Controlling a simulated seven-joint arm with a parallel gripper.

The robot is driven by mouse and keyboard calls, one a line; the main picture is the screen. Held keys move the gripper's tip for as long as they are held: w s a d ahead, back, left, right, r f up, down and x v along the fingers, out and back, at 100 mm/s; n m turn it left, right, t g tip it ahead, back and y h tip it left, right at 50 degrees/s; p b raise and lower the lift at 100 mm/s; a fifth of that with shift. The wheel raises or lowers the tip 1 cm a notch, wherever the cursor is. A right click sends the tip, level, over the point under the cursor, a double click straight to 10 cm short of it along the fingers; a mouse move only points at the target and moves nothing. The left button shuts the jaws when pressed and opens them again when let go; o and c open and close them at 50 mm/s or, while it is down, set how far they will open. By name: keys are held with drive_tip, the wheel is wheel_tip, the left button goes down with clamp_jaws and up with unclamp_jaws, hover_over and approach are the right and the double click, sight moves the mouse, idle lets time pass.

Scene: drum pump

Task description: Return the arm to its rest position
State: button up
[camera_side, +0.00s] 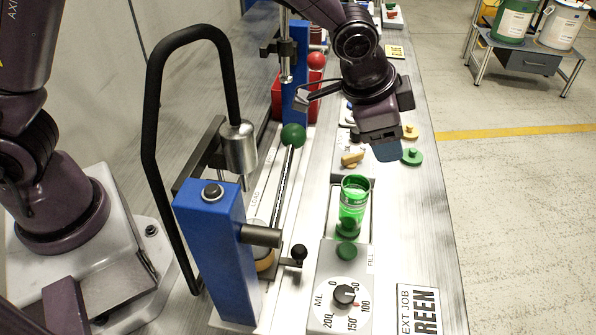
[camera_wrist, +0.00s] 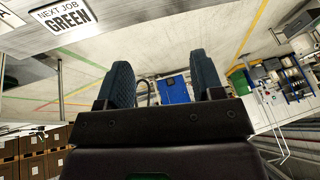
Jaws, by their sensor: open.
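My gripper (camera_side: 388,151) hangs above the bench in the side view, pointing down, beyond the green cup and apart from it. In the wrist view my gripper (camera_wrist: 168,82) shows two dark ribbed fingers spread apart with nothing between them. The clear green cup (camera_side: 352,205) stands upright on the fill station, behind the dial (camera_side: 344,294) and the green button (camera_side: 346,251). The blue pump stand (camera_side: 217,255) with its black hose and metal nozzle is to the left of the cup.
A green ball knob (camera_side: 293,134) tops a slanted rod beside the pump. A red ball knob (camera_side: 316,60) is farther back. Yellow and green pieces (camera_side: 411,156) lie under my gripper. A NEXT JOB GREEN card (camera_side: 418,311) is at the front right.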

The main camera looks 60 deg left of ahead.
drive_tip(key=s+a+r+n+y, duration=0.1)
drive_tip(key=s+a+r+n, duration=0.5)
drive_tip(key=s+a+r, duration=0.8)
drive_tip(key=s+a+f+n, duration=0.1)
drive_tip(key=s+a+n, duration=0.1)
drive_tip(key=s, duration=0.8)
drive_tip(key=shift+a+t, duration=0.4)
drive_tip(key=shift+a, duration=0.4)
